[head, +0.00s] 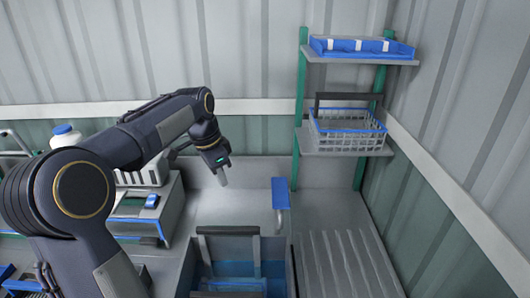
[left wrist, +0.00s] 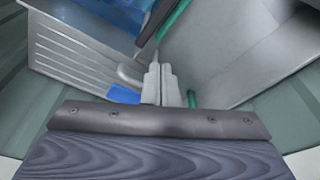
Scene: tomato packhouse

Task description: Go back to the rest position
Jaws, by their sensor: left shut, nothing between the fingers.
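My left gripper (head: 223,181) hangs over the back of the steel sink counter, its fingers pointing down. It is shut and empty; the two fingers lie together in the left wrist view (left wrist: 157,66). My left arm reaches in from the left of the head view, bent at the elbow. My right gripper is in neither view.
A blue-handled tap (head: 281,193) stands just right of the gripper. Below is a sink (head: 215,268) holding a basket. A ribbed drainboard (head: 345,262) lies right. Shelves with a wire basket (head: 345,140) and blue tray (head: 360,50) stand behind. A grey machine (head: 150,205) is left.

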